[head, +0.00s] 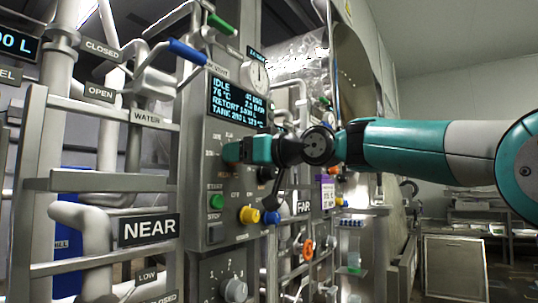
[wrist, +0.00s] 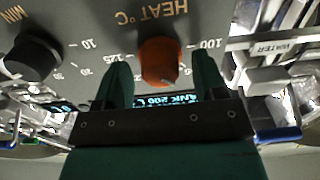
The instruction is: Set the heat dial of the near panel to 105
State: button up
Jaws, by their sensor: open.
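The heat dial is an orange-brown knob (wrist: 159,61) under an upside-down "HEAT °C" label in the wrist view. Scale numbers show around it, with 100 to the right and what looks like 125 to the left. A small pale mark shows near its lower edge; the exact setting cannot be read. My gripper (wrist: 162,64) is open, with one teal finger on each side of the knob and gaps visible. In the head view my gripper (head: 236,151) is up against the near panel (head: 200,130) and hides the dial.
A black knob (wrist: 33,58) marked MIN sits beside the dial. A display (head: 237,103) reads IDLE. Pipes and a NEAR sign (head: 149,229) stand left.

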jog(key=b+v, duration=0.4)
jog(key=v, duration=1.2)
jog(key=shift+s+d+b, duration=0.25)
jog(key=shift+d+b, duration=0.05)
jog(key=shift+d, duration=0.05)
jog(key=shift+f, duration=0.1)
jog(key=s+a+f+m+g+h+p, duration=0.1)
jog(key=s+f+g+h+p, duration=0.15)
jog(key=f, duration=0.55)
jog(key=s+a+f+m+g+h+p, duration=0.1)
jog(key=s+f+m+g+h+p, duration=0.2)
jog(key=f, duration=0.5)
jog(key=s+d+f+g+h+p, duration=0.1)
jog(key=s+d+f+g+h, duration=0.1)
jog(key=s+f, duration=0.6)
jog(key=s+d+f+g+h, duration=0.2)
jog(key=s+d+f+g, duration=0.1)
jog(key=s+f, duration=0.6)
jog(key=s, duration=0.2)
jog(key=shift+s+n+p, duration=0.3)
jog(key=shift+s+p, duration=0.05)
jog(key=shift+s, duration=0.05)
jog(key=shift+d+g+h, duration=0.1)
jog(key=shift+g+h, duration=0.15)
